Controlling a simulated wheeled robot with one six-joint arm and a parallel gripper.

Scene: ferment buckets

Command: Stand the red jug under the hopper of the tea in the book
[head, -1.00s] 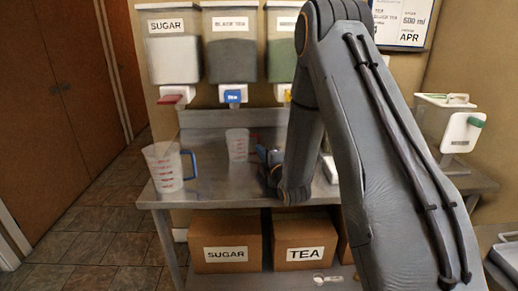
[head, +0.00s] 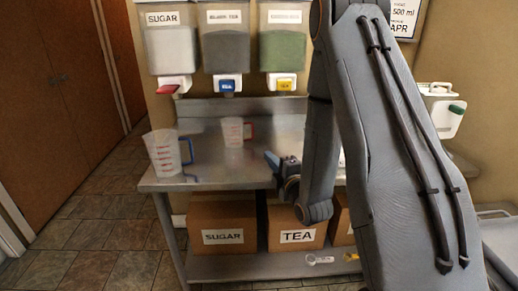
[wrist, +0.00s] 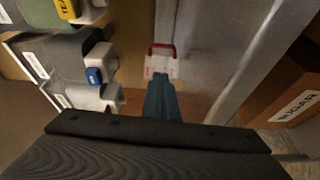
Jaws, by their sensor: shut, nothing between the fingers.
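The clear jug with a red handle (head: 232,132) stands upright on the steel table, roughly below and in front of the black tea hopper (head: 225,45) with the blue tap (head: 227,84). It also shows in the wrist view (wrist: 161,68), red handle at its far side. My gripper (head: 271,158) is right of and nearer than this jug, low over the table; its fingers (wrist: 160,88) are shut and empty, pointing towards the jug. Whether they touch it is unclear. The book page (head: 404,18) at top right is partly hidden by my arm; "500 ml" and "APR" show.
A jug with a blue handle (head: 163,153) stands at the table's left end. The sugar hopper (head: 170,45) has a red tap, the green-filled hopper (head: 283,45) a yellow one. Boxes (head: 222,222) sit on the shelf below. A white container (head: 441,108) stands right.

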